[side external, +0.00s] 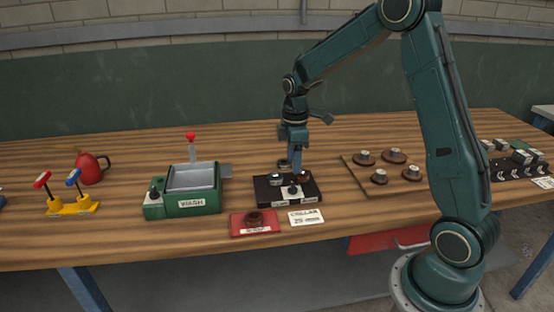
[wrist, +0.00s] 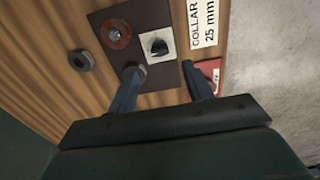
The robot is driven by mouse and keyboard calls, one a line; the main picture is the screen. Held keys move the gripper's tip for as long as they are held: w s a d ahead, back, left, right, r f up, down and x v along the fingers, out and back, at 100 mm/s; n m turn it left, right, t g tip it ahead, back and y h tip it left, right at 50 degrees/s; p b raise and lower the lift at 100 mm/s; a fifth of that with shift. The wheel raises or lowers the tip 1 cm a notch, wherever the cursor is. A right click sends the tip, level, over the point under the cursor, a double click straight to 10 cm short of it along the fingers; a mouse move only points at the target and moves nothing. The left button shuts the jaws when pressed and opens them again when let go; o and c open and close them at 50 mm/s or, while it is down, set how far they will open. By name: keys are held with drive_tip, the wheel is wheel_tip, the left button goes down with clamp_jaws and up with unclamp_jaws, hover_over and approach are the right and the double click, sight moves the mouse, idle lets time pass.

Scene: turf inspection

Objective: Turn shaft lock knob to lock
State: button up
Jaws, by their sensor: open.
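The shaft lock knob (wrist: 158,45) is a small black knob on a square white plate in the wrist view. It also shows at the front middle of the black fixture (side external: 262,194) in the side view. I cannot read which setting it points to. My gripper (wrist: 160,82) is open and empty, its two blue fingers spread. In the side view my gripper (side external: 296,168) hangs pointing down above the rear of the fixture, apart from the knob. A red-brown disc (wrist: 116,33) with a pale centre and a grey round part (side external: 277,180) also sit on the fixture; one finger partly hides the grey part.
A loose grey ring (wrist: 82,61) lies behind the fixture. In front are a red plate (side external: 236,224) with a dark ring and a "COLLAR 25 mm" card (side external: 305,217). A green WASH basin (side external: 182,209) stands left; a wooden board (side external: 405,187) with several discs lies right.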

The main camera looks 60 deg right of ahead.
sight(293, 184)
wheel_tip(293, 184, down, 8)
drive_tip(key=shift+r, duration=0.25)
drive_tip(key=c, duration=1)
